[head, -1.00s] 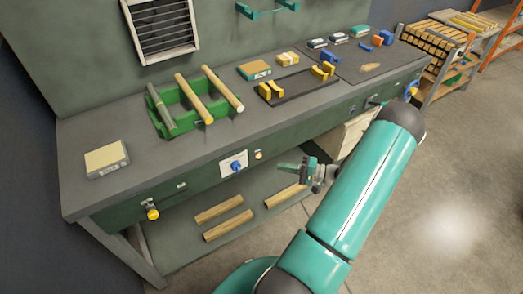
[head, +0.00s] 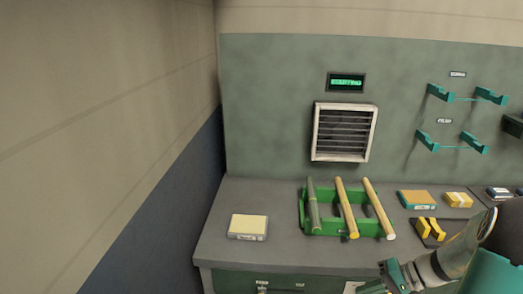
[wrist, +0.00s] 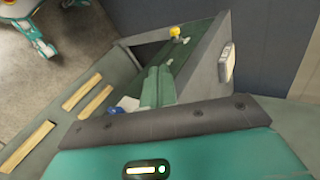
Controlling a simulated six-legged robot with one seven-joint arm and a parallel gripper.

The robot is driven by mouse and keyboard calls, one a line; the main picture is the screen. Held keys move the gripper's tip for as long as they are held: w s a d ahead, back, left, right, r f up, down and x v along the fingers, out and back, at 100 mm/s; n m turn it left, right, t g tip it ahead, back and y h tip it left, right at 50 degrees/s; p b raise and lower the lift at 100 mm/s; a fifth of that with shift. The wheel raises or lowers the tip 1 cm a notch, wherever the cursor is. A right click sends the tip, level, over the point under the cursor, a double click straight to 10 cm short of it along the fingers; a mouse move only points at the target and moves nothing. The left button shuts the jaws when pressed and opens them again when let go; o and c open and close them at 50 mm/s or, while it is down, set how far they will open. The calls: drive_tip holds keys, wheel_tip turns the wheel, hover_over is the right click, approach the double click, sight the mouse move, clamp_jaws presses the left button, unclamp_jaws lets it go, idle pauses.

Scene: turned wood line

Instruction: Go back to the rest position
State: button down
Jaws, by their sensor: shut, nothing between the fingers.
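My gripper (head: 385,283) shows at the lower right of the head view, in front of the bench's front edge and partly cut off by the frame. It is shut and empty. On the bench a green rack (head: 305,212) holds a dark green rod (head: 313,205) and two light wood rods (head: 347,208).
A cream-topped box (head: 248,227) lies at the bench's left. A vent (head: 342,132) and teal wall hooks (head: 465,96) are on the back panel. Yellow blocks (head: 431,230) lie to the right.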

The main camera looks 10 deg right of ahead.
drive_tip(key=s+a+r+n+t+h, duration=0.1)
drive_tip(key=s+a+r+n+h, duration=0.2)
drive_tip(key=a+r, duration=0.6)
drive_tip(key=s+a+r+n+h, duration=0.2)
drive_tip(key=s+a+r+h, duration=0.3)
drive_tip(key=a+r, duration=0.5)
drive_tip(key=shift+s+a+n+t+h, duration=0.4)
drive_tip(key=shift+a+h, duration=0.5)
drive_tip(key=shift+a, duration=0.1)
drive_tip(key=shift+d, duration=0.15)
